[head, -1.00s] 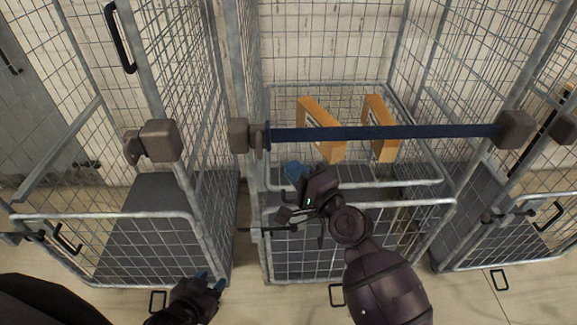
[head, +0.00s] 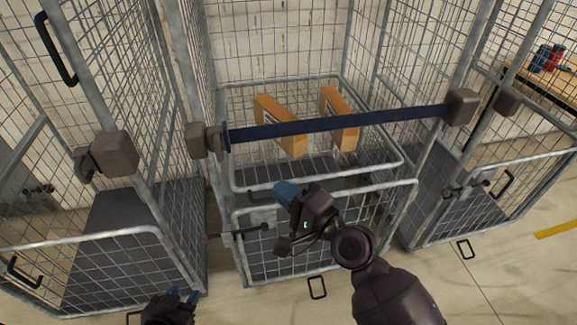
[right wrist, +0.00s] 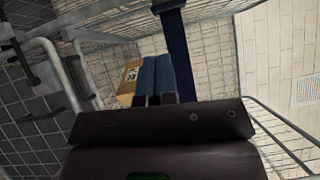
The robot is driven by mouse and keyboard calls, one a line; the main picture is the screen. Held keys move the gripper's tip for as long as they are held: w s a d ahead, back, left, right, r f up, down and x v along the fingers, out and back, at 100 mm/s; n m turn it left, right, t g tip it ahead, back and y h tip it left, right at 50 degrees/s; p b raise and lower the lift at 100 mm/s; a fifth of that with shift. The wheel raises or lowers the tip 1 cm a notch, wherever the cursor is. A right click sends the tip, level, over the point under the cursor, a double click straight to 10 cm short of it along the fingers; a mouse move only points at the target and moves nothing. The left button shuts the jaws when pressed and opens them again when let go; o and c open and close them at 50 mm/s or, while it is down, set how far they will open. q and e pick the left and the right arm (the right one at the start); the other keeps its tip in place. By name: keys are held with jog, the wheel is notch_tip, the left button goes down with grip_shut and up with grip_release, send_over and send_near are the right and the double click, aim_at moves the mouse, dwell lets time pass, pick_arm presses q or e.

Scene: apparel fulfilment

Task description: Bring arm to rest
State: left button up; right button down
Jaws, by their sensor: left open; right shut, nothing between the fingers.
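My right gripper (head: 282,190) is in front of the middle wire cage cart (head: 330,283), just above its front gate. Its blue fingers are together and empty. In the right wrist view the shut fingers (right wrist: 155,75) point towards the cart, with part of a box and the blue strap behind them. My left gripper (head: 183,294) is low at the bottom edge of the head view, in front of the left cart. Its two blue fingertips are apart with nothing between them.
Two orange-brown boxes (head: 279,126) (head: 340,120) stand in the middle cart. A dark blue strap (head: 335,123) spans its front. Cage carts stand to the left (head: 88,225) and right (head: 487,212). Open floor (head: 520,285) lies at the lower right.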

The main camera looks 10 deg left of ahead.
jog(key=d+f+n+t+h, duration=0.2)
jog(key=d+f+n+h, duration=0.3)
jog(key=d, duration=0.5)
jog(key=d+f+n+t+h, duration=0.2)
jog(key=d+f+n+h, duration=0.25)
jog(key=d, duration=0.55)
jog(key=s+d+f+g+h, duration=0.3)
jog(key=s+d+f+h, duration=0.3)
jog(key=s+d+f, duration=0.6)
jog(key=s+d, duration=0.2)
jog(key=s, duration=0.1)
jog(key=shift+s+f+m, duration=0.2)
jog(key=shift+f+m, duration=0.15)
